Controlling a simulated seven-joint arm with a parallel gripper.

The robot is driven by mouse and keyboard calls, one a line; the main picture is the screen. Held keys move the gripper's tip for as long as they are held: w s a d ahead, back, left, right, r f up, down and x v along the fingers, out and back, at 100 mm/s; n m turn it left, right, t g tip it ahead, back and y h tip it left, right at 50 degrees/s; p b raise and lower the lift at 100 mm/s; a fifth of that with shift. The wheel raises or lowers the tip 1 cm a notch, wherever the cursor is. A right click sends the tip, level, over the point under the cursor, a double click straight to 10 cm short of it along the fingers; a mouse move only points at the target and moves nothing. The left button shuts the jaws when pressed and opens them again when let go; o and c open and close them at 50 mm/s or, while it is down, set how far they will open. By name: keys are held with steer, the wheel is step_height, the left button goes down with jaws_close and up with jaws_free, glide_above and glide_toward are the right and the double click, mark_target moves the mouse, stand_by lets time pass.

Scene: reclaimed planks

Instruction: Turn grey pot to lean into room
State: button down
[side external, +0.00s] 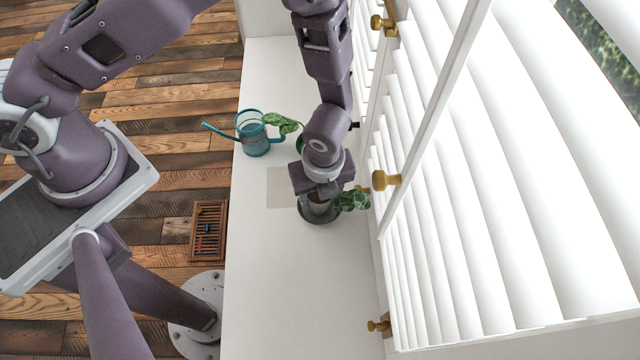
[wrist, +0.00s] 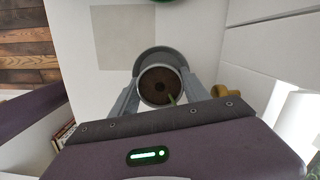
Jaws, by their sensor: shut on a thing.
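The grey pot (side external: 317,209) stands on a grey saucer (side external: 320,221) on the white sill. Its green leafy plant (side external: 352,200) leans right, toward the white shutters. My gripper (side external: 318,197) reaches down from above and is shut on the pot, hiding much of it. In the wrist view the pot (wrist: 147,91) shows its round mouth with dark soil between my two fingers, and a thin green stem (wrist: 171,99) points toward the lower right. The leaves are hidden there by my gripper body.
A teal watering can (side external: 256,140) and another leafy plant (side external: 281,123) stand farther back on the sill (side external: 285,285). A beige square (side external: 281,188) lies left of the pot. Shutters with a brass knob (side external: 385,180) are close on the right. The near sill is clear.

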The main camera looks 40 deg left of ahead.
steer(key=shift+c, duration=2.3)
jaws_free()
